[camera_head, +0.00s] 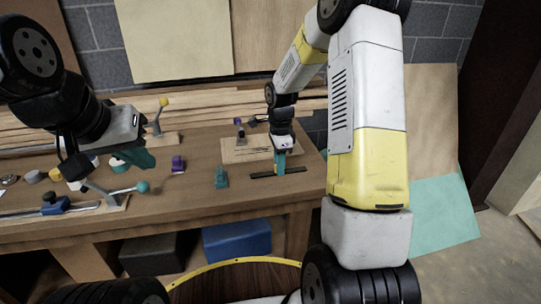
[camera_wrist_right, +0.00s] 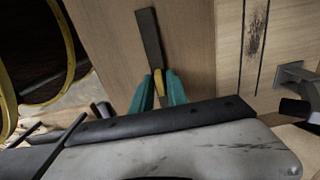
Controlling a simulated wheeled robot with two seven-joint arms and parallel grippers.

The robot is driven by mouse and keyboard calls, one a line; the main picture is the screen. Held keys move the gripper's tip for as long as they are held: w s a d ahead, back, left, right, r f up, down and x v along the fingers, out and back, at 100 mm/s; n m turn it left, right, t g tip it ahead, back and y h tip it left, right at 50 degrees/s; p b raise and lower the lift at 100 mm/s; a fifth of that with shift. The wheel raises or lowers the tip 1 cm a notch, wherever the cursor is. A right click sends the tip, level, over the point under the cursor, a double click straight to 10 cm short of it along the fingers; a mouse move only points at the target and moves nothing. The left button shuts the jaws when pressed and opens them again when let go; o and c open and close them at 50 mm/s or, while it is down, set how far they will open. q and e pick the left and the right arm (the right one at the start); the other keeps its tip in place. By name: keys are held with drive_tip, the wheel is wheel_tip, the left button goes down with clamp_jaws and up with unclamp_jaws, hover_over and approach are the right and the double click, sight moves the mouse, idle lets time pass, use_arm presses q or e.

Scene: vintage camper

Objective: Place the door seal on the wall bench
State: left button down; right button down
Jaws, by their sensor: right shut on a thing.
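The dark strip, which looks like the door seal (camera_head: 296,172), is at the front right of the wooden wall bench (camera_head: 245,193), on or very close to its top. It also shows in the right wrist view (camera_wrist_right: 149,35), reaching away from my fingers. The grip itself is partly hidden. My left gripper (camera_head: 133,158) hangs over the left part of the bench, away from the strip; its finger gap is unclear.
A teal piece (camera_head: 221,178) and a purple piece (camera_head: 178,164) stand left of the strip. A board with a clamp (camera_head: 245,150) lies behind it. Lever clamps, a blue bar clamp (camera_head: 55,204) and a white roll (camera_head: 33,176) crowd the left. A blue bin (camera_head: 237,241) is below.

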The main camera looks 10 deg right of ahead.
drive_tip(key=c, duration=1.3)
unclamp_jaws()
drive_tip(key=shift+f, duration=0.15)
drive_tip(key=s+r+n+t, duration=0.1)
drive_tip(key=s+r+n, duration=0.15)
drive_tip(key=r, duration=0.75)
drive_tip(key=s+r+n+t, duration=0.15)
drive_tip(key=s+r, duration=0.25)
drive_tip(key=r, duration=0.5)
drive_tip(key=s+a+r+n+t+y, duration=0.1)
drive_tip(key=s+r+n+t, duration=0.1)
drive_tip(key=s+n, duration=0.5)
drive_tip(key=s+a+r+n+t+y, duration=0.1)
drive_tip(key=s+r+n, duration=0.1)
drive_tip(key=s+n, duration=0.5)
drive_tip(key=s, duration=0.3)
drive_tip(key=shift+s+r+t, duration=0.35)
drive_tip(key=shift+s+r, duration=0.05)
